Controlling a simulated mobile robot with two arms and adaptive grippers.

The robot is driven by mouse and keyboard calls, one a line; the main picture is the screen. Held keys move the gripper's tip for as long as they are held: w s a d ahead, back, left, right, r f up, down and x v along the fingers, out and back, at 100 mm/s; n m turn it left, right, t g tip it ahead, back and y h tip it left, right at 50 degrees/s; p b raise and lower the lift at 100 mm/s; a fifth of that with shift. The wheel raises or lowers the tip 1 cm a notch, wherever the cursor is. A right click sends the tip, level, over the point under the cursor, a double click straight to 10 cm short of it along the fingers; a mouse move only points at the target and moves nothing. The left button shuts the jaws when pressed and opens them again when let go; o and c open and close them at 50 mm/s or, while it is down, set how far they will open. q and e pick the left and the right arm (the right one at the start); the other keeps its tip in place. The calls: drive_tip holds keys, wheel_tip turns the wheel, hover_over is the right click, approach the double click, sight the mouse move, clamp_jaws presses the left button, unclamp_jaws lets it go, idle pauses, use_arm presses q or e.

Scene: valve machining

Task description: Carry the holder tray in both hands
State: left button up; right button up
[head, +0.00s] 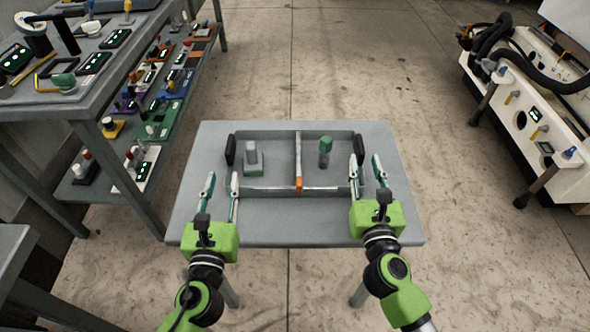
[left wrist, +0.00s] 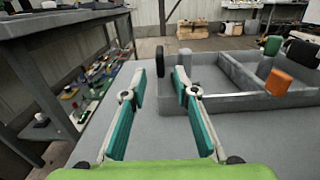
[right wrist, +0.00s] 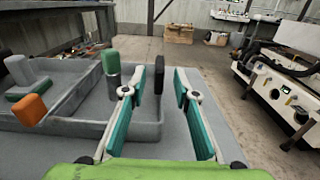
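The grey holder tray (head: 270,190) lies flat on a small grey table (head: 190,215). It has two compartments, a black handle (head: 231,150) on the left side and another (head: 359,147) on the right. My left gripper (head: 222,178) is open and empty, in front of the tray's left end and short of the left handle, which shows ahead in the left wrist view (left wrist: 187,62). My right gripper (head: 367,159) is open at the tray's right end. In the right wrist view the right handle (right wrist: 159,73) stands just beyond its left finger; I cannot tell whether they touch.
The left compartment holds a grey part on a green base (head: 253,165); the right one holds a green-topped part (head: 325,150). An orange piece (head: 299,184) is on the divider's front end. A loaded shelf bench (head: 110,60) stands left, a white machine (head: 535,110) right. Floor behind is clear.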

drive_tip(key=shift+s, duration=2.3)
